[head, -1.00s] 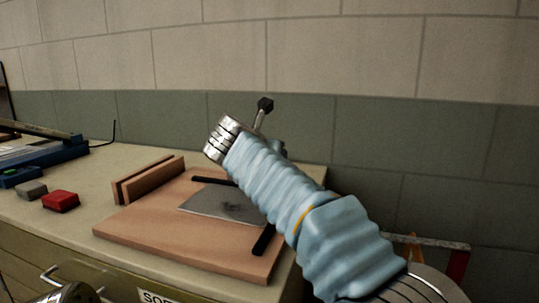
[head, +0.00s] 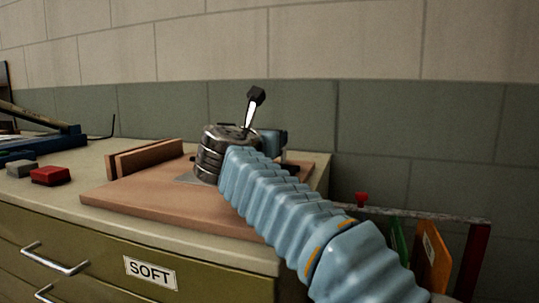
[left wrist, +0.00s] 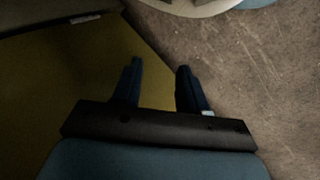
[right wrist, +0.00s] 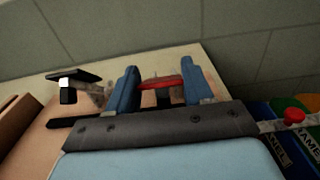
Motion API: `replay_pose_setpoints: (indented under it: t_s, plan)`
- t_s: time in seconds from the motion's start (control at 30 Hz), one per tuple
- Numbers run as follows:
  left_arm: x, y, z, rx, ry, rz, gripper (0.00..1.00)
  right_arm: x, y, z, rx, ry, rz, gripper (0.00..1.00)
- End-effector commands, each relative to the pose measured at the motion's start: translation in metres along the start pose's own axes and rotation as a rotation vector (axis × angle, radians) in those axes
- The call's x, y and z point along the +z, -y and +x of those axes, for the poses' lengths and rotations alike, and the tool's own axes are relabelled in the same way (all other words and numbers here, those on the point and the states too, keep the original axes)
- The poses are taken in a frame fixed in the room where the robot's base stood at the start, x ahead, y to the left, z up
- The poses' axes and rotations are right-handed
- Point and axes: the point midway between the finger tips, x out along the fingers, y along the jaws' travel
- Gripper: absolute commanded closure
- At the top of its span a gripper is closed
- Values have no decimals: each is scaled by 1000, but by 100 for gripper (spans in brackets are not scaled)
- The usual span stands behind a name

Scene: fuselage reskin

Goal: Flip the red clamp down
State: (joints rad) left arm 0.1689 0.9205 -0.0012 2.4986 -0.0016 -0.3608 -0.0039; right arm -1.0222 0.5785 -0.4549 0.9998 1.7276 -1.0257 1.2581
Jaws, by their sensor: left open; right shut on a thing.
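The red clamp's handle (right wrist: 160,84) lies between the two blue fingers of my right gripper (right wrist: 160,86) in the right wrist view. The gripper is shut on it. In the head view my right arm and wrist hide most of the gripper and the clamp. A metal lever with a black tip (head: 253,105) stands up behind my wrist, leaning right; a black-capped part also shows at left in the right wrist view (right wrist: 72,82). My left gripper (left wrist: 158,85) is open and empty in the left wrist view, above the floor beside an olive surface.
A wooden board (head: 150,205) with a thin grey sheet (head: 189,180) lies on the bench. Wood strips (head: 145,158), a red block (head: 50,176) and a grey block (head: 21,169) are at left. A rack with coloured folders (head: 432,255) is at right. A wall is behind.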

Motion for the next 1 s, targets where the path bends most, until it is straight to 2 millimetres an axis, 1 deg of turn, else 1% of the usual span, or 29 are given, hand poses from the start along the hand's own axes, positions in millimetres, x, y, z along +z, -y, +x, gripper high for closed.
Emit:
replay_pose_setpoints:
  t_s: [0.03,0.4,0.43,0.57,0.6,0.87,0.97,1.0]
  plan:
    - [0,3,6,-1,-2,-1,57,-4,0,0,1,9,2,100]
    - [-1,3,5,-2,-3,-2,57,0,0,-2,1,21,1,100]
    - [-1,3,5,-2,-3,-2,57,0,0,-2,1,21,1,46]
    - [-1,3,5,-2,-3,-2,57,-1,0,-1,1,20,1,26]
    - [-1,3,5,-2,-3,-2,57,-1,0,-1,0,20,1,23]
    - [-1,4,6,-2,-3,-2,57,-1,0,-2,0,20,1,23]
    - [-1,4,8,-2,-2,-2,57,-2,0,-9,1,19,1,23]
    - [-1,5,9,-2,-2,-2,57,-3,-1,-14,2,19,1,23]
